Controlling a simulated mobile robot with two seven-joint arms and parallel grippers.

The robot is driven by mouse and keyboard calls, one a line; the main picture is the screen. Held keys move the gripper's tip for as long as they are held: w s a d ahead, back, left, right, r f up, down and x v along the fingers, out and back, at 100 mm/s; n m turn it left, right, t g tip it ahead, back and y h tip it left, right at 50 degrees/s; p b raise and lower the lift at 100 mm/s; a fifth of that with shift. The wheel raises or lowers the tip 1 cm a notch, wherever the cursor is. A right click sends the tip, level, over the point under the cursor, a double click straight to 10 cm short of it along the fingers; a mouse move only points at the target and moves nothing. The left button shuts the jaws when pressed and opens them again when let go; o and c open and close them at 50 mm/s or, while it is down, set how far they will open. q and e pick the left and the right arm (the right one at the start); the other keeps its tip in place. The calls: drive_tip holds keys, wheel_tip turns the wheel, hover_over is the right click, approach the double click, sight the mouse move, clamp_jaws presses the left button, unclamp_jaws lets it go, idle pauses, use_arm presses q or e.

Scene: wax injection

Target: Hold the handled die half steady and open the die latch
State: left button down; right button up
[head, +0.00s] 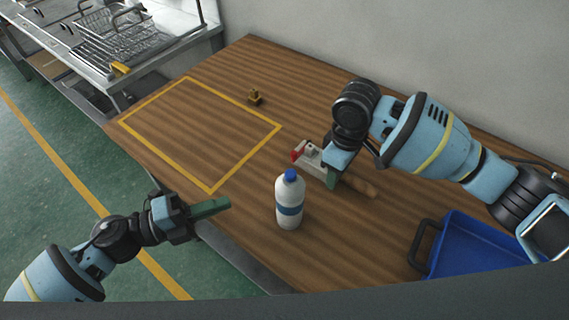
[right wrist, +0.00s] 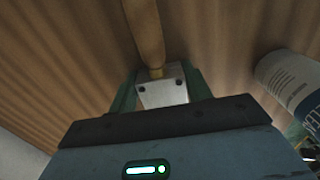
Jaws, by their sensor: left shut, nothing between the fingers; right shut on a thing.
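The die (head: 313,160) is a pale metal block with a red latch (head: 298,150) at its left end. It lies on the wooden table, partly hidden by my right arm. Its wooden handle (head: 362,188) sticks out to the lower right; the handle (right wrist: 146,32) and a metal die face (right wrist: 163,93) also show in the right wrist view. My right gripper (head: 334,178) is shut on the handled die half, with green fingers on either side. My left gripper (head: 226,203) is shut and empty, over the table's front edge, left of the bottle and apart from the die.
A white bottle (head: 290,203) with a blue cap stands between my left gripper and the die. A blue tray (head: 478,247) is at the right. A small brass piece (head: 255,97) sits beyond the yellow-outlined area (head: 180,80), which is empty. A metal rack stands at the upper left.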

use_arm(q)
drive_tip(key=x, duration=1.4)
drive_tip(key=shift+w+d, duration=0.15)
drive_tip(key=shift+d, duration=0.15)
drive_tip(key=w, duration=0.3)
drive_tip(key=shift+d, duration=0.2)
drive_tip(key=shift+w+a, duration=0.1)
drive_tip(key=shift+w, duration=0.5)
